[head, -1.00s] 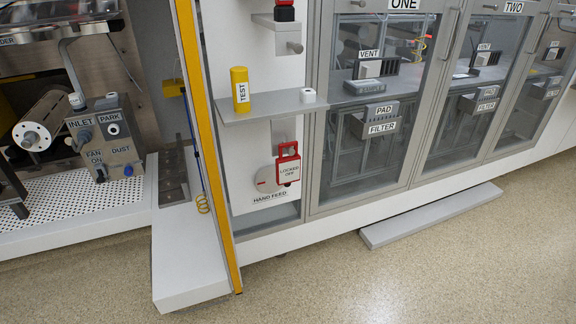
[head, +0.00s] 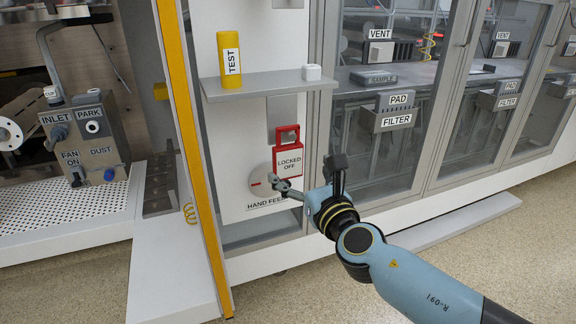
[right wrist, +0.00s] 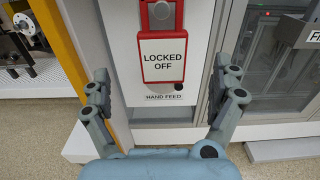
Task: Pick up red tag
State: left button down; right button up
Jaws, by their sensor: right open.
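The red tag (head: 288,160) has a white label reading LOCKED OFF and a red top part. It hangs on the white panel over the round grey HAND FEED dial (head: 260,187). In the right wrist view the tag (right wrist: 162,62) is upright in the upper middle, between and beyond the fingers. My right gripper (head: 305,172) is in front of the panel, just below and right of the tag. It is open, and its fingers (right wrist: 165,92) stand wide apart with nothing between them. I cannot tell its exact distance from the tag. My left gripper is not in view.
A yellow post (head: 190,150) stands at left. Glass-doored cabinets with a PAD FILTER holder (head: 388,118) stand at right.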

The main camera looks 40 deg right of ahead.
aim_at(289, 158)
jog(key=x, duration=0.8)
jog(key=shift+w+d+f, duration=0.25)
jog(key=shift+d, duration=0.05)
jog(key=c, duration=1.3)
